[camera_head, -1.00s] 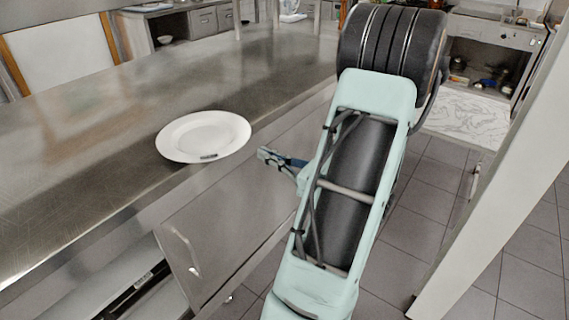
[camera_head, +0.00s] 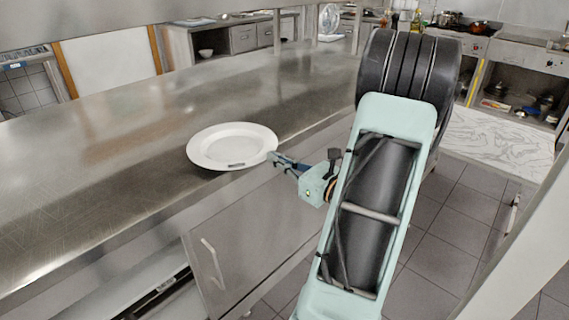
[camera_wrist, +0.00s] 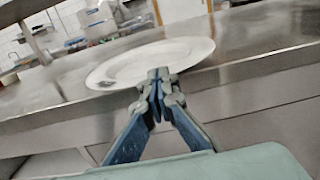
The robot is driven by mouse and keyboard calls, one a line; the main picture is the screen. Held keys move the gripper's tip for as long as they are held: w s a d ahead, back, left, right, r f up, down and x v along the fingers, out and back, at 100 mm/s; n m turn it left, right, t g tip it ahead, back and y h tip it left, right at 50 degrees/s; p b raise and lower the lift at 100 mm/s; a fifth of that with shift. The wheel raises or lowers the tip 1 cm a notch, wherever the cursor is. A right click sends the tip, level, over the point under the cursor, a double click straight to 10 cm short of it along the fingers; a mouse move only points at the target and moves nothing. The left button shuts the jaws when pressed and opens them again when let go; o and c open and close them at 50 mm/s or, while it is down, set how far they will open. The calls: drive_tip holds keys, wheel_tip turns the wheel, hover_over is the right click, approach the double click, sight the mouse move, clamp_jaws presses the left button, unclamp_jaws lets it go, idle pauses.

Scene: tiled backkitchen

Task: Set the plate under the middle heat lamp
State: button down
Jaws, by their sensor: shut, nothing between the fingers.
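A white round plate (camera_head: 233,146) lies flat on the steel counter (camera_head: 110,145), close to its front edge. My gripper (camera_head: 272,157) is at the plate's right rim in the head view, with its fingers together and nothing between them. In the wrist view the plate (camera_wrist: 150,62) lies just beyond the shut fingertips of my gripper (camera_wrist: 158,76). The tips overlap the near rim in the picture; I cannot tell if they touch it. No heat lamp can be made out in either view.
A steel panel (camera_head: 150,10) hangs above the counter's back. Counter space left of the plate is clear. A cabinet door with a handle (camera_head: 213,262) is below the front edge. A pale upright panel (camera_head: 515,255) stands at right.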

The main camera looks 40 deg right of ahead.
sight(245, 148)
drive_tip(key=w, duration=0.8)
drive_tip(key=w+a, duration=0.1)
drive_tip(key=w, duration=0.3)
drive_tip(key=shift+w+a+b, duration=0.1)
drive_tip(key=shift+w+b, duration=0.25)
drive_tip(key=shift+s, duration=0.1)
